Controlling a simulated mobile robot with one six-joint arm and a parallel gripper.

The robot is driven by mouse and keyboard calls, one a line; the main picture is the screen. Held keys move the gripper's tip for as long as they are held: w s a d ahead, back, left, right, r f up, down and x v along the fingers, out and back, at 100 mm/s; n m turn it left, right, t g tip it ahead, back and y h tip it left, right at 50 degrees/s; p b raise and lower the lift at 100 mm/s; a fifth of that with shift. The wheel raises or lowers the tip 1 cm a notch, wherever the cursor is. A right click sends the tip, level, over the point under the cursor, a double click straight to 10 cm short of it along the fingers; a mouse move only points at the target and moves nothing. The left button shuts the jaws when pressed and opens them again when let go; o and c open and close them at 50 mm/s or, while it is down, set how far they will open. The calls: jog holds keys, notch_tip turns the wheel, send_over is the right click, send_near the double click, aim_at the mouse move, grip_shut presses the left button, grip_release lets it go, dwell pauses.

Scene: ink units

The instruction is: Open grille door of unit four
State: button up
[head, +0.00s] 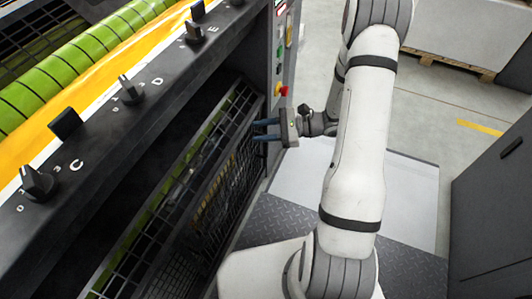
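The grille door (233,165) is a dark wire mesh panel low on the front of the printing unit, below the black rail with knobs. It slants from the lower left up to the right. Behind its bars I see green and some yellowish parts. My gripper (263,130) is at the upper right end of the grille. Its two blue fingers point left, with a gap between them. The tips overlap the grille's right end in the picture; I cannot tell whether they touch it. No unit number is readable.
A black rail (150,118) with several knobs and letters runs above the grille. A side panel (283,60) with coloured buttons and a red knob (284,90) stands close to my gripper. A dark cabinet (495,200) is at right. Tread plate (262,225) covers the floor below.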

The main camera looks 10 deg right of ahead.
aim_at(266, 146)
jog(key=w+d+f+m+t+h+b, duration=0.25)
jog(key=d+f+m+t, duration=0.2)
jog(key=f, duration=0.65)
jog(key=w+d+f+m+t+h+b, duration=0.15)
jog(key=d+f+m+t+b, duration=0.35)
jog(key=f, duration=0.5)
jog(key=shift+m+y, duration=0.3)
jog(key=shift+m, duration=0.05)
jog(key=x, duration=0.8)
jog(key=shift+w+a+f+b, duration=0.1)
jog(key=shift+a+f+b, duration=0.05)
jog(key=shift+a+b, duration=0.15)
grip_shut()
